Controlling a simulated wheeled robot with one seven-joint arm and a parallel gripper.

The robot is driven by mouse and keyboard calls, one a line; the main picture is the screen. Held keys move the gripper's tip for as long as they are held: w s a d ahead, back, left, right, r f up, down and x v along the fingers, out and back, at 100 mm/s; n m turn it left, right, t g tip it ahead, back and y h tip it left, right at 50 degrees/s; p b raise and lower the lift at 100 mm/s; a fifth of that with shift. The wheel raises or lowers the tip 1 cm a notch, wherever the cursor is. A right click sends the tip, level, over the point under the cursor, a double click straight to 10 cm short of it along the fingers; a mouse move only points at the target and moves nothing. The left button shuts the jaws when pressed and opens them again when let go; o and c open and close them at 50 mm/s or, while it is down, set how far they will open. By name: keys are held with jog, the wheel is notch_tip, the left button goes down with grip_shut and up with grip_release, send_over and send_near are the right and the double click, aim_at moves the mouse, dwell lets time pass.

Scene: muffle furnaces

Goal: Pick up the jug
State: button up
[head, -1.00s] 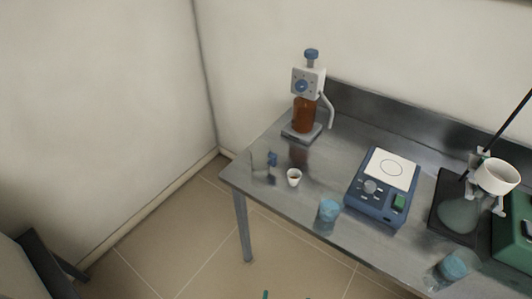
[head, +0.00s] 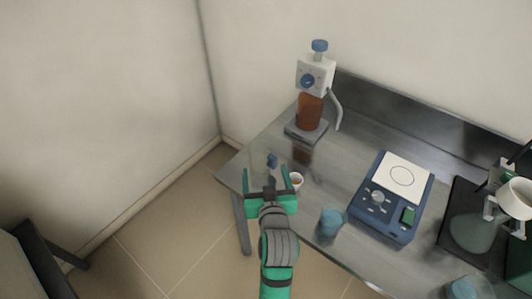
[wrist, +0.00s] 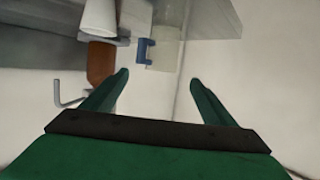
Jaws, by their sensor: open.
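The jug looks like a clear vessel with a blue handle (head: 272,160). It stands near the left end of the grey metal table in the head view, and its clear body is hard to make out there. In the wrist view the clear jug (wrist: 168,38) shows at top centre with its blue handle on its left side. My green gripper (head: 266,178) is open and empty, and overlaps the jug's place in the head view. In the wrist view the spread fingers of my gripper (wrist: 159,78) appear just below the jug, apart from it.
A small white cup (head: 297,180) stands close right of my gripper. A brown bottle with a dispenser (head: 310,110) stands behind. A blue-lidded container (head: 331,219), a blue hotplate (head: 388,222) and a flask (head: 472,232) on a stand are further right. Wall surrounds the back and left.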

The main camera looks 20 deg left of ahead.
send_near(259, 143)
jog(key=shift+x, duration=2.7)
jog(key=shift+f, duration=0.1)
jog(key=c, duration=1.2)
